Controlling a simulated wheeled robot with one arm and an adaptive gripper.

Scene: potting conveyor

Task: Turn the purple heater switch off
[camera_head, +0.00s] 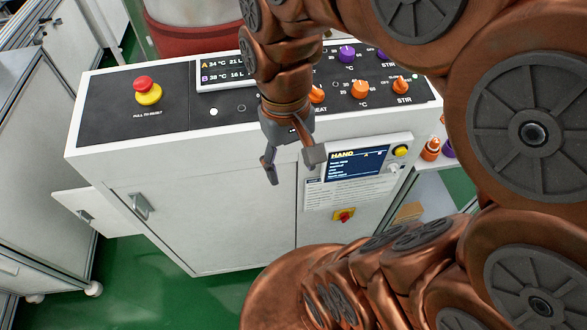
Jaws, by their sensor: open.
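The control console's black top panel (113,120) carries knobs in two rows. In the back row, a purple °C knob (347,53) and a purple STIR knob (382,54) show. The purple heater switch is not visible; my arm covers the left part of that row. In the front row are an orange knob (317,95) over the partly covered HEAT label, an orange °C knob (359,89) and an orange STIR knob (401,85). My gripper (292,165) points down, open and empty, in front of the console's front edge, left of the HAND screen.
A red and yellow emergency stop (147,91) stands at the panel's left. A display (222,72) shows A and B readings. My arm fills the right side.

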